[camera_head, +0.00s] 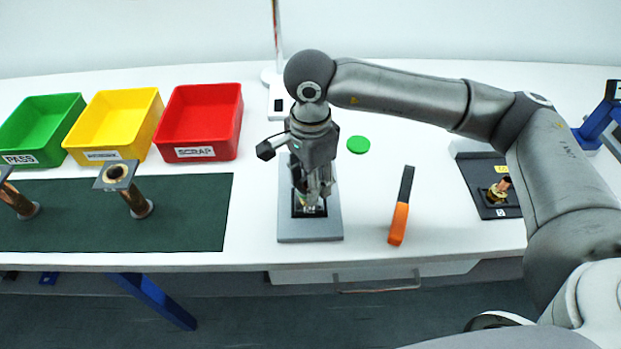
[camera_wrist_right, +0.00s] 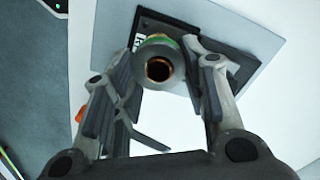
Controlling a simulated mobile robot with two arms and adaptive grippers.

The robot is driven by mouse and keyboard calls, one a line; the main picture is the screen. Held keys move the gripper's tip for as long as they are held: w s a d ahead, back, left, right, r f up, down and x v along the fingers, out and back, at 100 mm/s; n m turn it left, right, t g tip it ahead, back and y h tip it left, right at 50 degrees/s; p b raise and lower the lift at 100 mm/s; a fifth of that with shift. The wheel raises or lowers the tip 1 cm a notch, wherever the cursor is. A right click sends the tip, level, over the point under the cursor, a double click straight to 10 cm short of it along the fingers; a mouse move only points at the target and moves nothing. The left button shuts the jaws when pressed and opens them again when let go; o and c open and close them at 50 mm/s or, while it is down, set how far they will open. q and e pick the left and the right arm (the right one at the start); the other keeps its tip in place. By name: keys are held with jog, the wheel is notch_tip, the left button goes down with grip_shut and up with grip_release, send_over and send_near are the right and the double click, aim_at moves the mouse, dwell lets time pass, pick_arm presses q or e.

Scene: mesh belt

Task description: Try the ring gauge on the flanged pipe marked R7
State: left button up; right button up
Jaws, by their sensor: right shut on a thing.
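My right gripper (camera_head: 313,203) points down over a grey stand (camera_head: 295,231) with a dark square on it. In the right wrist view its fingers (camera_wrist_right: 168,48) are shut on the ring gauge, a grey metal ring (camera_wrist_right: 179,73) with a green band. A copper pipe end (camera_wrist_right: 158,70) shows inside the ring's opening. I cannot tell how far the ring is down around the pipe. A white label (camera_wrist_right: 137,42) on the dark square shows part of an R; the rest is hidden. My left gripper is not in view.
A green mat (camera_head: 195,225) holds two flanged pipes (camera_head: 138,203). Green, yellow and red bins (camera_head: 200,152) stand behind. An orange-and-black tool (camera_head: 399,222) lies right of the stand, a green disc (camera_head: 358,144) behind it. A dark tray (camera_head: 478,195) holds a copper-coloured piece.

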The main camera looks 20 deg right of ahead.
jog(key=shift+r+p, duration=0.4)
jog(key=shift+r, duration=1.2)
jog(key=shift+r, duration=0.1)
notch_tip(320, 180, up, 6)
jog(key=p, duration=0.2)
jog(key=shift+p, duration=0.4)
jog(key=shift+s, duration=0.1)
